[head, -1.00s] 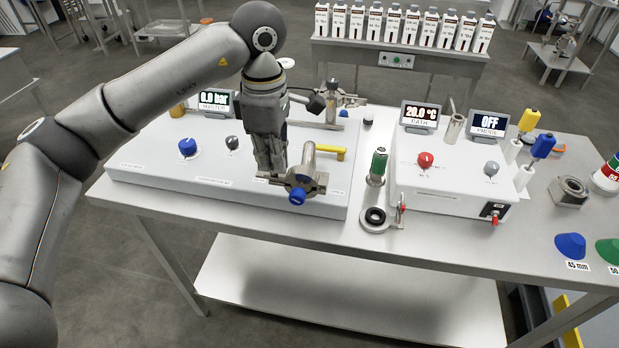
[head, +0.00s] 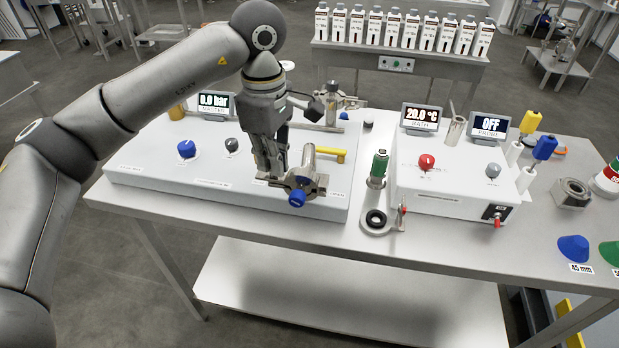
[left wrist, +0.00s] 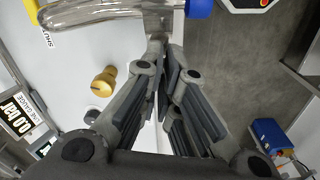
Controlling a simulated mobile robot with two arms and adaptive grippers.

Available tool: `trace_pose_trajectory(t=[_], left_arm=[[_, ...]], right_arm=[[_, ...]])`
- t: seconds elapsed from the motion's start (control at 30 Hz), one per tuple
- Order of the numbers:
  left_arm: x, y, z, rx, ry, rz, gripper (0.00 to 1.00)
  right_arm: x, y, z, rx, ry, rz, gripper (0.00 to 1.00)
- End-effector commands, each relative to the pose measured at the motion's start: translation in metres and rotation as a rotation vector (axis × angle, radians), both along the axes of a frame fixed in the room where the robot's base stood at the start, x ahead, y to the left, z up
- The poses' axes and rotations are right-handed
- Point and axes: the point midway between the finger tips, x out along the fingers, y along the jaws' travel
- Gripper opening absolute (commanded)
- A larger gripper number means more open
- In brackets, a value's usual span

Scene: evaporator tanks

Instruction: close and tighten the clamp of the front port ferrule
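The front port (head: 308,160) is a clear tube on the white console, with a blue cap (head: 297,199) at its near end. A metal clamp (head: 318,183) sits around the ferrule behind the cap. Whether it is fully closed, I cannot tell. My left gripper (head: 271,176) points down at the clamp's left end. In the left wrist view its fingers (left wrist: 164,62) converge at a small metal part (left wrist: 155,46) of the clamp, beside the tube (left wrist: 100,18) and blue cap (left wrist: 200,8). Whether the fingertips pinch that part is hidden. My right gripper is out of view.
A yellow handle (head: 328,153) lies just right of the port. A second metal clamp (head: 345,101) is behind. The table's front edge is close.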

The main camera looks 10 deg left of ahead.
Motion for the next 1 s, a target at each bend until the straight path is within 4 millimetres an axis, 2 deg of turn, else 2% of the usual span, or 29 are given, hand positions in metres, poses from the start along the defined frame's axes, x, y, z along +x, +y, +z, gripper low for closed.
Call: trace_pose_trajectory(t=[0.2,0.53,0.8,1.0], left_arm=[[0.0006,-0.0001,0.0007,-0.002,-0.004,-0.146,0.0],[0.0005,-0.0001,0.0011,-0.002,-0.003,-0.168,0.0],[0.0006,-0.0002,0.0005,-0.002,-0.002,-0.339,0.0],[0.0004,-0.0001,0.0011,-0.002,-0.002,-0.355,0.0]], right_arm=[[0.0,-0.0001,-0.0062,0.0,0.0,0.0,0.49],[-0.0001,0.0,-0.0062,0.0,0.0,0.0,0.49],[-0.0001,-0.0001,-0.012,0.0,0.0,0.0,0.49],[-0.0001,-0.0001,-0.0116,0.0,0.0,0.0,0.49]])
